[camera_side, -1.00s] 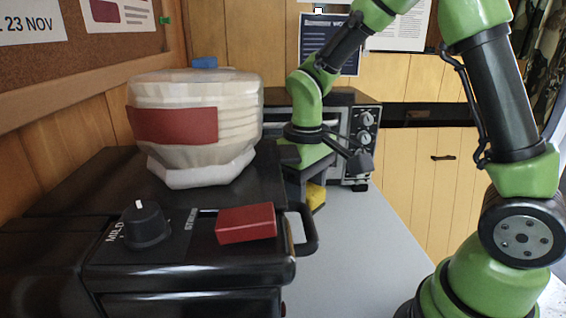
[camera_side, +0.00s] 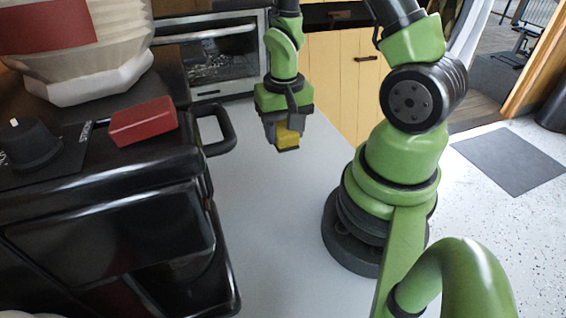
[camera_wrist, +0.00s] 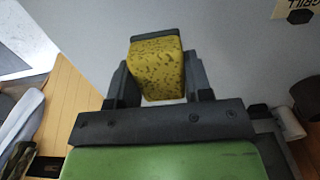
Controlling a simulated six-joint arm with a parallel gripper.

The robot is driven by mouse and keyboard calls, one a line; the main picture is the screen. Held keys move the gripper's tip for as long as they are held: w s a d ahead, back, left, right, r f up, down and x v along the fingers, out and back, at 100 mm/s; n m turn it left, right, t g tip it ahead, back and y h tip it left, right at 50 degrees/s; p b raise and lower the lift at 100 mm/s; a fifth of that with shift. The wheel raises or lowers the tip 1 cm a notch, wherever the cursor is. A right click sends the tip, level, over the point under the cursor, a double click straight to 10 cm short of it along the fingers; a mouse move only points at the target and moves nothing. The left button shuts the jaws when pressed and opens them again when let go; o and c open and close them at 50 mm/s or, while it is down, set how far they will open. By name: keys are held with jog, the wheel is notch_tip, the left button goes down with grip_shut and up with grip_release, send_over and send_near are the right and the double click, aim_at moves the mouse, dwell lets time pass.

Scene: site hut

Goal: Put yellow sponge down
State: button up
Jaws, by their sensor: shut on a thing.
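The yellow sponge (camera_side: 288,137) is gripped at the lower end of my gripper (camera_side: 285,133), over the light grey counter (camera_side: 270,205). In the wrist view the sponge (camera_wrist: 157,72) is yellow with dark specks and sits between the two dark fingers of my gripper (camera_wrist: 158,68). Its sides are partly covered by the fingers. Plain grey surface shows behind it. The sponge appears to be above the counter, but the size of the gap cannot be told.
A black grill (camera_side: 100,205) with a round knob (camera_side: 28,147) and a protruding handle (camera_side: 222,130) stands left. A red block (camera_side: 143,121) lies on it, near a large pale stacked object (camera_side: 85,65). A toaster oven (camera_side: 215,60) stands behind. The counter between grill and my base is clear.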

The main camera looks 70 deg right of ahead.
aim_at(283, 128)
jog(key=shift+f, duration=3.9)
jog(key=o, duration=1)
jog(key=shift+f, duration=0.1)
jog(key=shift+c, duration=0.2)
notch_tip(283, 128, up, 12)
jog(key=shift+r, duration=0.1)
jog(key=shift+n+t, duration=0.5)
jog(key=shift+t, duration=0.4)
jog(key=r, duration=0.1)
jog(key=a+r, duration=0.1)
jog(key=r, duration=0.1)
jog(key=a+r, duration=0.1)
jog(key=r, duration=0.1)
jog(key=shift+w+r, duration=0.25)
jog(key=shift+w, duration=0.15)
jog(key=s+a+r+n+t+y, duration=0.1)
jog(key=s+a+r+n+t, duration=0.1)
jog(key=r, duration=0.4)
jog(key=s+a+r+n+t+y, duration=0.1)
jog(key=s+a+r+n+t, duration=0.1)
jog(key=s+a+r, duration=0.3)
jog(key=shift+a+r+t, duration=0.7)
jog(key=shift+a+r, duration=0.1)
jog(key=shift+r, duration=0.1)
